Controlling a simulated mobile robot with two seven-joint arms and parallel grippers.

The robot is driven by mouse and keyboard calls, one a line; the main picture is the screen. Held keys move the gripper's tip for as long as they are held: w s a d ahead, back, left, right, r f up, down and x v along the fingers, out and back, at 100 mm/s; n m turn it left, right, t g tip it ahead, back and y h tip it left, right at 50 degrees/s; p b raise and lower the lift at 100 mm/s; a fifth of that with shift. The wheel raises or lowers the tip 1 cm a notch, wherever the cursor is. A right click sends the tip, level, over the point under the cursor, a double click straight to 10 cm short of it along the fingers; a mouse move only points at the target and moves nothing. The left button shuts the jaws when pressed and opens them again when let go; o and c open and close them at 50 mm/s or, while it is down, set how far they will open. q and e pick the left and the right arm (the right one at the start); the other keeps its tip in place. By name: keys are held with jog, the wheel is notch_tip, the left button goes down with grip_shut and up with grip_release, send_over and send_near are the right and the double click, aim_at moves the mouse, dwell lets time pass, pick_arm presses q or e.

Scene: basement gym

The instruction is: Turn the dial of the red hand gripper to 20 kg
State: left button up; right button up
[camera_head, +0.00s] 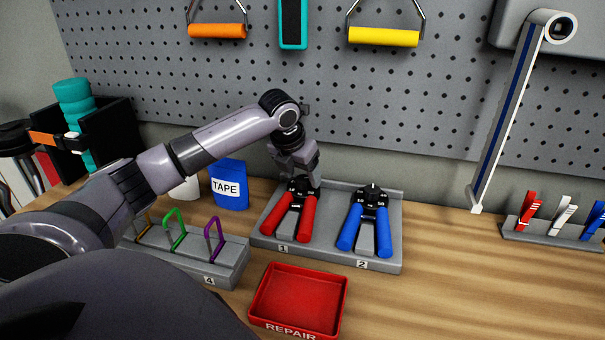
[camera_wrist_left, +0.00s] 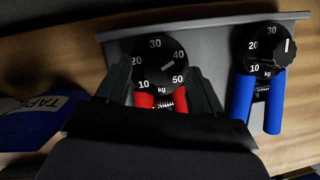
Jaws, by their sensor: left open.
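The red hand gripper (camera_head: 290,215) lies in the slot marked 1 of a grey tray (camera_head: 326,256), its black dial (camera_head: 302,185) at the back end. In the left wrist view the dial (camera_wrist_left: 158,65) reads 10 to 50 kg. Its short white mark lies right of centre, pointing roughly toward the 40 side. My left gripper (camera_head: 301,178) is over the dial. In the wrist view its open fingers (camera_wrist_left: 160,82) stand to either side of the dial; I cannot tell whether they touch it. My right gripper is not in view.
A blue hand gripper (camera_head: 365,228) with a similar dial lies in slot 2, close on the right. A red repair tray (camera_head: 300,298) is in front. The bench at right front is clear.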

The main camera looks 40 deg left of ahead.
pick_arm(q)
jog(key=shift+w+f, duration=0.15)
jog(key=shift+f, duration=0.25)
jog(key=c, duration=1.1)
